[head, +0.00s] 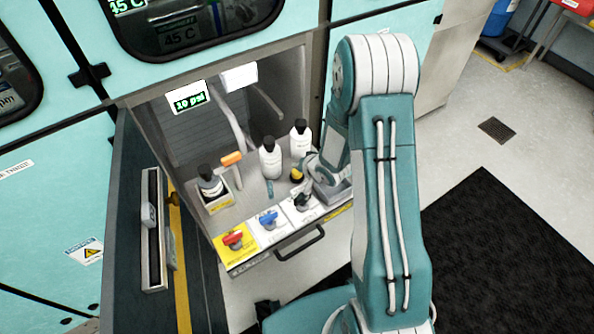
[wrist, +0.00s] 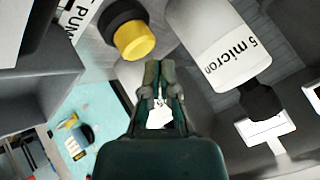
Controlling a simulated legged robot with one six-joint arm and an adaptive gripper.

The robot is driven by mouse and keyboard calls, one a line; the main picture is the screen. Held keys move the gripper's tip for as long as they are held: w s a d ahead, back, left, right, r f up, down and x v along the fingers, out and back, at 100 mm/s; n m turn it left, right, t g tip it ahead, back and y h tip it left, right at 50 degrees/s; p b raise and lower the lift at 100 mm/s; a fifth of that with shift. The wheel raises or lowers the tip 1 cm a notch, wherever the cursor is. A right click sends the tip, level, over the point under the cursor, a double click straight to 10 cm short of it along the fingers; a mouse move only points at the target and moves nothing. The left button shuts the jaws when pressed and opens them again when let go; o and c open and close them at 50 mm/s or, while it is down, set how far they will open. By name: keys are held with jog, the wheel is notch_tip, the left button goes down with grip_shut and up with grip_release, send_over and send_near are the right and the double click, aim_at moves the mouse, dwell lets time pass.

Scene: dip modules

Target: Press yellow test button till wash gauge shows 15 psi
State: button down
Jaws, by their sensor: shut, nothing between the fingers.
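The yellow test button (head: 296,175), with a black collar, sits in the open bay beside the white bottles. It also shows large in the wrist view (wrist: 134,40), its yellow face clear of my fingers. My gripper (wrist: 160,66) is shut and empty, its fingertips just below and right of the button in that picture. I cannot tell the exact gap, but they look apart. In the head view my gripper is partly hidden by my own arm, at the right of the button. The wash gauge (head: 190,97) is a small display with green digits that appear to read 10 psi.
White bottles with black caps (head: 270,160) stand close behind the button; one labelled 5 micron (wrist: 220,42) is near my fingers in the wrist view. A drawer handle (head: 300,243) sticks out below.

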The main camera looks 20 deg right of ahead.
jog(key=shift+f, duration=0.15)
jog(key=shift+f, duration=0.2)
jog(key=shift+s+f, duration=0.15)
jog(key=shift+f, duration=0.6)
dwell(1.3)
jog(key=shift+r, duration=0.15)
jog(key=shift+w+r, duration=0.2)
jog(key=shift+r, duration=0.75)
jog(key=shift+r, duration=2.55)
